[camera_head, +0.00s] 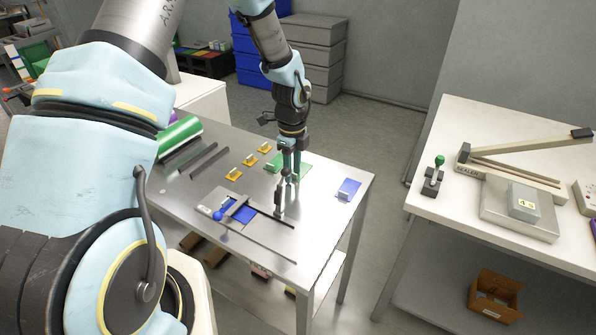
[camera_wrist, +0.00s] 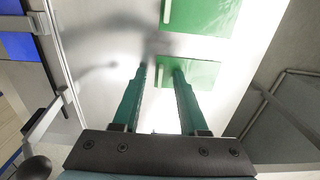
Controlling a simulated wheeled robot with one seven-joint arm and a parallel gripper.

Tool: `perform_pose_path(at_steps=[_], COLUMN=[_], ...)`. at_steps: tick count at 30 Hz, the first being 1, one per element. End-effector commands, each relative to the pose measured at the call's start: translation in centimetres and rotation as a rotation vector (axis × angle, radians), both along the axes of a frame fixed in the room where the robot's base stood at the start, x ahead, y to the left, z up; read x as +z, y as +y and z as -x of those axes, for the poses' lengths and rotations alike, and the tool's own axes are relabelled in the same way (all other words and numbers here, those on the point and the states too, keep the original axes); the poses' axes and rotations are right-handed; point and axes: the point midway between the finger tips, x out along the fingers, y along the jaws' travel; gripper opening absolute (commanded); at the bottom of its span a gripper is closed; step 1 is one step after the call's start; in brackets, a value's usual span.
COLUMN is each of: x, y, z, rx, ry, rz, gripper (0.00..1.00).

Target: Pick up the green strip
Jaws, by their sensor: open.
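Two flat green pieces lie on the metal table in the wrist view. The nearer green piece (camera_wrist: 203,74) has a small pale green upright tab (camera_wrist: 160,75) at its left edge, which shows between my fingertips. The farther green piece (camera_wrist: 205,14) lies at the top edge, with a similar pale tab. In the head view, green material (camera_head: 300,162) shows behind my gripper (camera_head: 288,181), which partly hides it. My gripper is open and points down, with its green fingers on either side of the nearer tab. Whether the fingers touch it, I cannot tell.
A blue piece (camera_head: 348,188) with a pale tab lies to the right on the table. Yellow clips (camera_head: 249,160), dark bars (camera_head: 210,160) and a green roll (camera_head: 179,134) are to the left. A blue-and-grey slide fixture (camera_head: 235,211) stands in front. A sealer bench (camera_head: 510,185) is at right.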

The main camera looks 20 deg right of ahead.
Motion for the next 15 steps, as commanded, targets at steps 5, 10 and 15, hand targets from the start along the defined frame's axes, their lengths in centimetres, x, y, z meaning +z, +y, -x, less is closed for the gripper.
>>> perform_pose_path(at_steps=[5, 10, 15], x=[0.01, 0.02, 0.03], y=[0.0, 0.0, 0.0], z=[0.0, 0.0, 0.0], rx=[0.0, 0.0, 0.0], ry=[0.0, 0.0, 0.0], rz=[0.0, 0.0, 0.0], gripper=[0.26, 0.07, 0.0])
